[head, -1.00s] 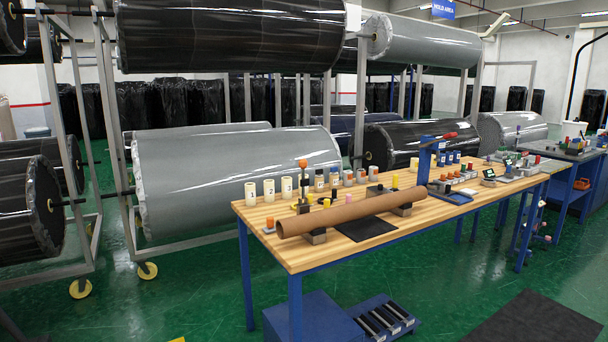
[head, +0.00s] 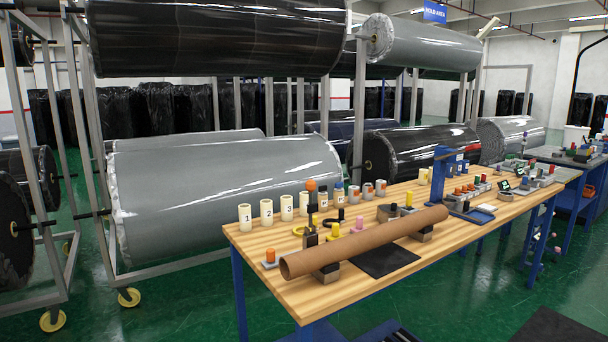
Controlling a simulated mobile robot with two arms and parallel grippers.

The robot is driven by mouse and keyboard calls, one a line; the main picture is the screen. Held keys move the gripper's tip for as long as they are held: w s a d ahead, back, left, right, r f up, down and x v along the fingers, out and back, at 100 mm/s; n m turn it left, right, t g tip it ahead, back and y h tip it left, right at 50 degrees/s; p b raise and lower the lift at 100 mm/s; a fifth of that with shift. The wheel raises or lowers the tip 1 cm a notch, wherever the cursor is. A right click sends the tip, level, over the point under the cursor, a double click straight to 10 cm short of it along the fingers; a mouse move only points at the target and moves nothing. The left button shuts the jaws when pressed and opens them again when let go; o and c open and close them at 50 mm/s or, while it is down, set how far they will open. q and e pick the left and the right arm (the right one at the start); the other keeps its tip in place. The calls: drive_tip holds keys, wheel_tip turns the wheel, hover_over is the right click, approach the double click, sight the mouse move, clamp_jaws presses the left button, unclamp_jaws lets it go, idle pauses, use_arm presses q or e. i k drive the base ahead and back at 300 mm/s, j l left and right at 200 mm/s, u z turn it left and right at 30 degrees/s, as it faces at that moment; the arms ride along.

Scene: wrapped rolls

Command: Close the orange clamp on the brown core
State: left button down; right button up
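The brown core (head: 372,238) is a long cardboard tube lying across the wooden workbench, its hollow end facing front left. It rests on dark support blocks (head: 326,273), one near each end. A dark upright fitting with an orange ball knob (head: 310,185) stands just behind the core's left part and looks like the orange clamp. Its handle points up. Its lower part is partly hidden by the core, and I cannot tell whether it touches the core. Neither of my grippers is in view.
The workbench (head: 262,243) also holds several numbered cream cups (head: 266,212), an orange-capped piece (head: 270,257), a black mat (head: 385,260) and a blue stand (head: 437,175). Large wrapped rolls (head: 220,187) on racks stand behind. Green floor (head: 180,315) is open at front left.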

sight(310, 185)
drive_tip(key=i+j+z, duration=0.3)
drive_tip(key=i+j, duration=0.8)
drive_tip(key=i, duration=0.15)
